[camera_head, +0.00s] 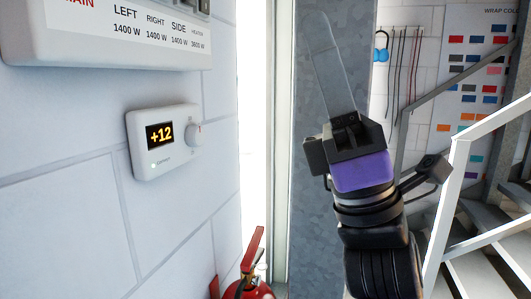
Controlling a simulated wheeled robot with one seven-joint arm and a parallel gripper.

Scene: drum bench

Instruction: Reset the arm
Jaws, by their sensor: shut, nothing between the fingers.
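My arm rises from the lower right of the head view. My gripper (331,65) is raised and points up, with its long grey fingers closed together and nothing held. It is in front of a grey metal post or door edge (302,215). It is apart from the white wall thermostat (163,140), which is to its left and shows "+12" on a dark display, with a round knob at its right.
A white switch panel (110,48) with wattage labels hangs above the thermostat. A red fire extinguisher (250,290) stands at the bottom. Stairs with a white railing (452,190) are at right. A colour sample board (480,70) hangs behind.

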